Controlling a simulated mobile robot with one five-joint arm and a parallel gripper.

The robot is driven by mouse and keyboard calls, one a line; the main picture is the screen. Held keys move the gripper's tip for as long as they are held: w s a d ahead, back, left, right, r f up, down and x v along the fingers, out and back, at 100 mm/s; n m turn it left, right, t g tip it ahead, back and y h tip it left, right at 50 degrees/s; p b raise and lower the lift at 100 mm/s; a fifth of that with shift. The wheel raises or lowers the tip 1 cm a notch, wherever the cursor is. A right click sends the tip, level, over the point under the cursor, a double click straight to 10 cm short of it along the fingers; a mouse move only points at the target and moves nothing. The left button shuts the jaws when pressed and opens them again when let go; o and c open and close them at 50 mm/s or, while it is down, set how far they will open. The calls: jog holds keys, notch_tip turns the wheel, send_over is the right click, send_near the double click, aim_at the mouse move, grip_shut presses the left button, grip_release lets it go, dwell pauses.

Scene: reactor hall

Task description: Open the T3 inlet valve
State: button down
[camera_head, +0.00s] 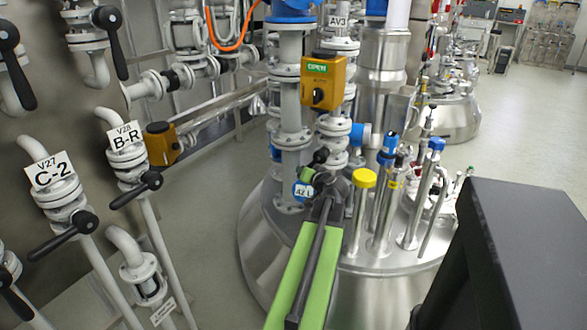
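I see no T3 label, so I cannot tell which valve is the T3 inlet valve. A valve with a black lever (136,189) carries the tag "V28 B-R" (125,136) at the left. A valve with a black lever (62,236) carries the tag "V27 C-2" (50,171) lower left. My green arm reaches up from the bottom centre. My gripper (322,170) is dark and small at its far end, in front of the steel vessel and apart from both tagged valves. Whether its fingers are open is unclear.
A steel vessel (262,245) with several capped tubes on its lid stands in the centre. A yellow actuator (322,82) reading "OPEN" sits above, near the tag "AV3" (338,21). More black levers (112,40) line the left wall. Clear floor (530,125) lies at the right.

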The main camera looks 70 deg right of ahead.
jog(key=shift+f, duration=0.1)
dwell(0.3)
jog(key=c, duration=1.3)
grip_release()
jog(key=p+v, duration=0.2)
jog(key=v, duration=0.5)
jog(key=shift+s+a+p, duration=0.15)
jog(key=shift+p, duration=0.15)
